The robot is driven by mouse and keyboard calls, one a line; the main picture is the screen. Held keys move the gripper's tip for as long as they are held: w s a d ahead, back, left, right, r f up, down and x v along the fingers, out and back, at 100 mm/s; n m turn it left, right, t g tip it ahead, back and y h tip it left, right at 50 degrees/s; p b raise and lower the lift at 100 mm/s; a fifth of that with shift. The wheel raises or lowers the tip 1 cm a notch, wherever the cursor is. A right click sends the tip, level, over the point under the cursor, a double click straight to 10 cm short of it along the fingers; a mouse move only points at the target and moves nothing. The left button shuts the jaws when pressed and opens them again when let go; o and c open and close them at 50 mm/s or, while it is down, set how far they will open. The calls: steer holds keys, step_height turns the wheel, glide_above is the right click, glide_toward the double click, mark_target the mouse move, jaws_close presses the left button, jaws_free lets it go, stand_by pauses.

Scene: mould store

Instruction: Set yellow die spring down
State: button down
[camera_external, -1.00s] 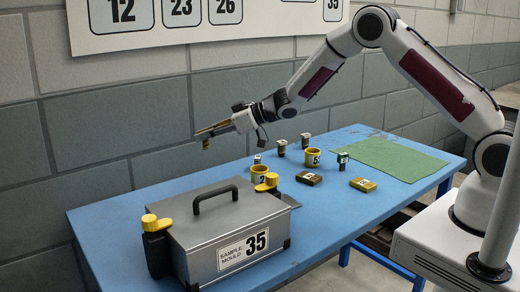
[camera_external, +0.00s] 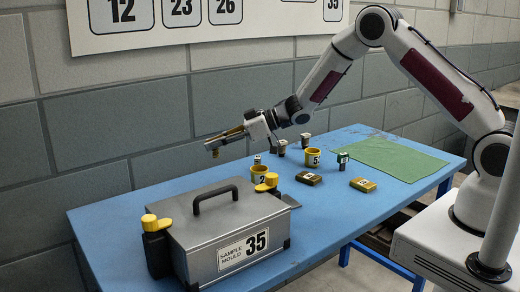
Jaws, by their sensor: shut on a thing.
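My gripper (camera_external: 212,143) reaches in from the right and is shut on the yellow die spring (camera_external: 214,153). The spring is small and hangs at the fingertips, in the air above the far left part of the blue table (camera_external: 130,198). It is clear of the tabletop, behind the grey mould box. Details of the spring's coils are too small to tell.
The grey sample mould box (camera_external: 185,232) with a black handle and yellow clamps stands at the front left. A green mat (camera_external: 395,160) lies right.

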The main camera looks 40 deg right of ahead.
mark_target(216, 157)
steer(key=shift+f, duration=2.5)
steer(key=shift+f, duration=1.85)
steer(key=shift+f, duration=0.15)
steer(key=c, duration=2)
jaws_free()
steer(key=shift+c, duration=0.2)
steer(key=shift+d, duration=0.1)
steer(key=shift+s+d+r, duration=0.35)
steer(key=shift+d+r, duration=0.05)
steer(key=shift+d, duration=0.05)
steer(key=v, duration=1)
steer(key=shift+s+d+r, duration=0.15)
steer(key=shift+s, duration=0.1)
